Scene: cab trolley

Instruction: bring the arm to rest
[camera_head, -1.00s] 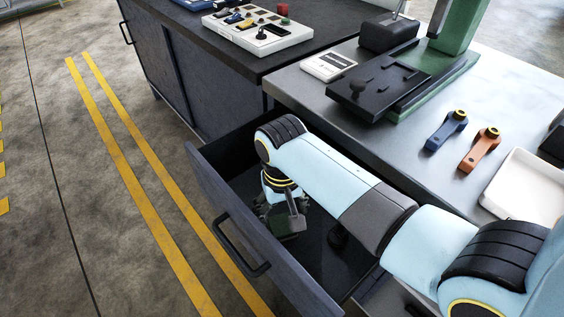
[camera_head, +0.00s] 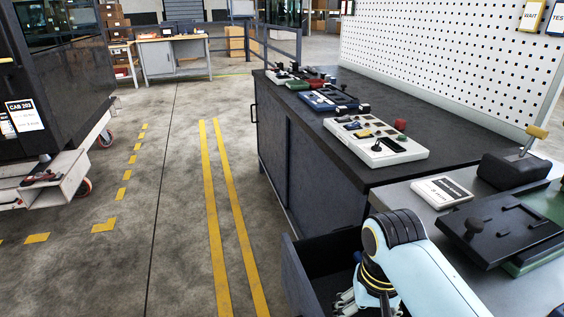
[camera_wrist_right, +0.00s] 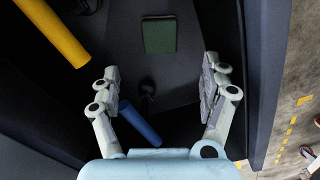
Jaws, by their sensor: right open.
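My right arm (camera_head: 425,275) reaches in from the lower right in the head view, bent down at the wrist over an open drawer (camera_head: 299,277). My right gripper (camera_wrist_right: 160,88) is open and empty in the right wrist view, its fingers wide apart inside the drawer. A small dark green block (camera_wrist_right: 160,36) lies on the drawer floor beyond the fingertips. A blue cylinder (camera_wrist_right: 140,126) lies lower, between the fingers, and a yellow cylinder (camera_wrist_right: 55,32) lies at the upper left. My left gripper is not in view.
The drawer wall (camera_wrist_right: 258,75) rises close to the right finger. A workbench with a white control panel (camera_head: 375,140) and a black plate (camera_head: 500,230) stands beside the drawer. A trolley (camera_head: 55,170) stands at the far left. The floor between is clear.

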